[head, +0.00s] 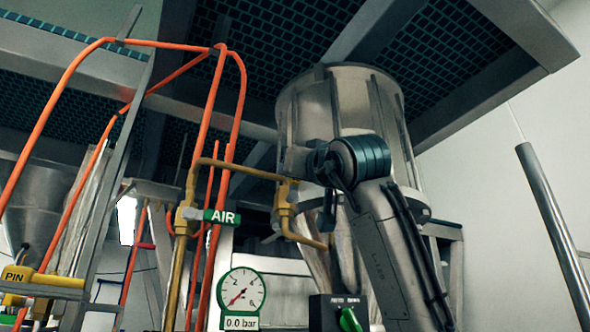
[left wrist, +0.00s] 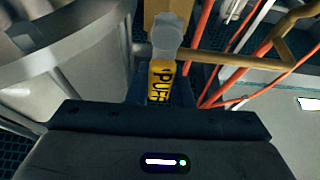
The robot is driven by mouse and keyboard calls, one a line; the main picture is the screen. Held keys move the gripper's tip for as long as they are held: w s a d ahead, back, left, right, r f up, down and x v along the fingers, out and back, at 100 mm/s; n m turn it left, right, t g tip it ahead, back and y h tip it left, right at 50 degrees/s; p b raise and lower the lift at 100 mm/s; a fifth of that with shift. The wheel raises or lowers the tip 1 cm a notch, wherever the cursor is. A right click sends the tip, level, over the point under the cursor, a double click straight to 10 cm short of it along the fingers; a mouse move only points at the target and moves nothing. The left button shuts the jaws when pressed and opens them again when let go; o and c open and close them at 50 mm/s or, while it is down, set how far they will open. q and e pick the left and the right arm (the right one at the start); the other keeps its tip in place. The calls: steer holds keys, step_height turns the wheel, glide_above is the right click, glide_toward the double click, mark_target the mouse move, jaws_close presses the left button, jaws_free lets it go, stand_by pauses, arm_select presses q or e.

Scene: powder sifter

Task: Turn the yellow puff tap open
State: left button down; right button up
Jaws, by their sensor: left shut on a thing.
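The yellow puff tap (left wrist: 159,80) shows in the left wrist view. Its lettered lever sits between the dark fingers of my left gripper (left wrist: 158,98), which is shut on it. A grey round end of the tap (left wrist: 167,35) sticks out beyond the fingers, in front of a brass part (left wrist: 175,8). In the head view my arm reaches up from the lower right to the brass fitting (head: 285,205) on the pipe beside the hopper. The yellow lever is hidden there, and I cannot tell how far it is turned. My right gripper is not in view.
The brass air pipe (head: 235,166) with a green AIR tag (head: 221,216) runs left of the fitting. The steel hopper (head: 305,110) stands close behind my arm. A gauge (head: 241,290) reads 0.0 bar. Orange handrails (head: 210,130) and a yellow PIN part (head: 45,281) are at left.

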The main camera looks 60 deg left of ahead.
arm_select(q)
steer(key=shift+f, duration=0.15)
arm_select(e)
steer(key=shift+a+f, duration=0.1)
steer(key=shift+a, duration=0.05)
arm_select(q)
steer(key=c, duration=1.3)
jaws_free()
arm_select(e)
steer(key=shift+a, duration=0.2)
arm_select(q)
steer(key=b+v, duration=0.4)
steer(key=v, duration=0.6)
steer(key=shift+s+d+b, duration=0.1)
steer(key=shift+d+b, duration=0.3)
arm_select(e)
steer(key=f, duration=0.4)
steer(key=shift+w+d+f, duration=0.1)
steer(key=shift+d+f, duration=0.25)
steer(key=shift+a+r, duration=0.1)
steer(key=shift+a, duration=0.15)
